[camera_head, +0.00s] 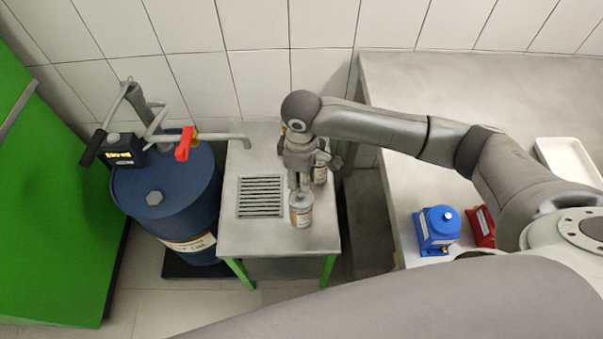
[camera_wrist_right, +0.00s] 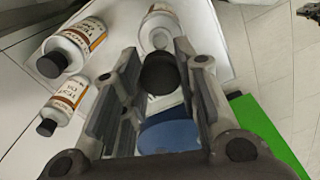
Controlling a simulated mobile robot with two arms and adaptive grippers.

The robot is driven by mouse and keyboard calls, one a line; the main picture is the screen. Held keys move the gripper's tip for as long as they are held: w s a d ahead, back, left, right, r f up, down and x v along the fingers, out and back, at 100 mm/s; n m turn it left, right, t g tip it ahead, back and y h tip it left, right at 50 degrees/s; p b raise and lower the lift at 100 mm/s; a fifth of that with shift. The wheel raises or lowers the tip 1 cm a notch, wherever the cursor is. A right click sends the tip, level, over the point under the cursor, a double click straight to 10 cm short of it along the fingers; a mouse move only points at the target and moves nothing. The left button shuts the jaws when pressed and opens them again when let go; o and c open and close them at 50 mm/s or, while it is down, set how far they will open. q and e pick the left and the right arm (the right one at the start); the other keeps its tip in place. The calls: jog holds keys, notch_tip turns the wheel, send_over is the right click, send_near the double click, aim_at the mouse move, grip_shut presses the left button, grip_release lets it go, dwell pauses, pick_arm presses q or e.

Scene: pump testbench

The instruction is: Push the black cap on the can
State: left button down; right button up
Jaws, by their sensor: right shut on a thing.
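A silver can with an orange and white label (camera_head: 302,216) stands upright near the front right corner of the small metal table. My right gripper (camera_head: 299,182) points down right above it. The can also shows beyond the fingertips in the right wrist view (camera_wrist_right: 161,24). There, my right gripper (camera_wrist_right: 158,75) is shut on the black cap (camera_wrist_right: 159,74), which sits between its two fingers. The cap lines up with the can's top end. I cannot tell whether cap and can touch. In the head view the fingers hide the cap. My left gripper is out of view.
Other capped cans (camera_wrist_right: 80,42) (camera_wrist_right: 64,102) stand close beside; one (camera_head: 320,173) is just behind the gripper. A blue drum (camera_head: 165,210) with a pump and spout (camera_head: 222,137) is left of the table (camera_head: 262,232). Blue (camera_head: 437,232) and red (camera_head: 482,228) units sit on the right bench.

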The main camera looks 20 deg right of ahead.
aim_at(301, 194)
jog(key=shift+f+b, duration=1.8)
jog(key=shift+b, duration=0.25)
jog(key=shift+f, duration=0.8)
jog(key=shift+f+p, duration=0.1)
jog(key=shift+p, duration=1.3)
jog(key=shift+f+p, duration=0.3)
jog(key=shift+p, duration=0.55)
dwell(1.3)
jog(key=shift+f+p, duration=0.35)
jog(key=shift+p, duration=0.1)
dwell(1.2)
